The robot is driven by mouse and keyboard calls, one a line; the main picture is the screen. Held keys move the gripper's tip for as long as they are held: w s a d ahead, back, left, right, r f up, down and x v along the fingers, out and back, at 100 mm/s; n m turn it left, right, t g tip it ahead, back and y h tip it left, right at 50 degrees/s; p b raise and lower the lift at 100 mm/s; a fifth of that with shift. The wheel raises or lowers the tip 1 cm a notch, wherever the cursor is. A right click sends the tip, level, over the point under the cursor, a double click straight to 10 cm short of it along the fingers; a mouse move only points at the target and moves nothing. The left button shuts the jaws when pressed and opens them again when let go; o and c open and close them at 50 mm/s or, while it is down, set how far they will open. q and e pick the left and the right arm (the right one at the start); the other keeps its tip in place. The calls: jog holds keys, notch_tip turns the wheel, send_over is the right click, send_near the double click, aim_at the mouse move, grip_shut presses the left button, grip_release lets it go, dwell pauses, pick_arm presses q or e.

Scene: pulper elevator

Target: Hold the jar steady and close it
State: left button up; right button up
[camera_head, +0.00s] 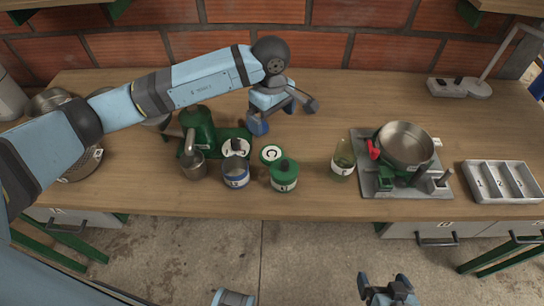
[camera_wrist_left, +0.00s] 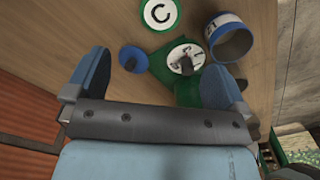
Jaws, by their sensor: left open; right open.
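A jar with a blue band (camera_head: 235,174) stands open near the table's front edge; its open mouth also shows in the left wrist view (camera_wrist_left: 230,42). A small blue lid with a knob (camera_wrist_left: 132,58) appears on the tabletop, between my fingers in that view; in the head view a blue piece (camera_head: 258,126) shows just below the gripper. A green jar (camera_head: 284,178) with a knobbed green lid stands right of the blue-banded jar. My left gripper (camera_head: 285,109) is open and empty, above the table behind the jars. My right gripper (camera_head: 388,283) is open at the bottom edge, off the table.
A green scale with a round dial (camera_head: 236,147) and a green-rimmed disc marked C (camera_head: 271,154) are close by the jars. A metal cup (camera_head: 194,166) stands left, a glass bottle (camera_head: 343,160) right. A pot (camera_head: 404,146) sits further right.

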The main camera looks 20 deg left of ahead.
pick_arm(q)
jog(key=shift+w+a+r, duration=0.1)
jog(key=shift+w+a, duration=0.05)
jog(key=shift+a, duration=0.15)
send_over(271, 153)
notch_tip(271, 153, down, 9)
jog(key=shift+w+r, duration=0.1)
jog(key=shift+r, duration=0.1)
dwell(0.4)
notch_tip(271, 153, down, 5)
jog(key=shift+f+p, duration=0.15)
jog(key=shift+p, duration=0.15)
jog(key=c, duration=1)
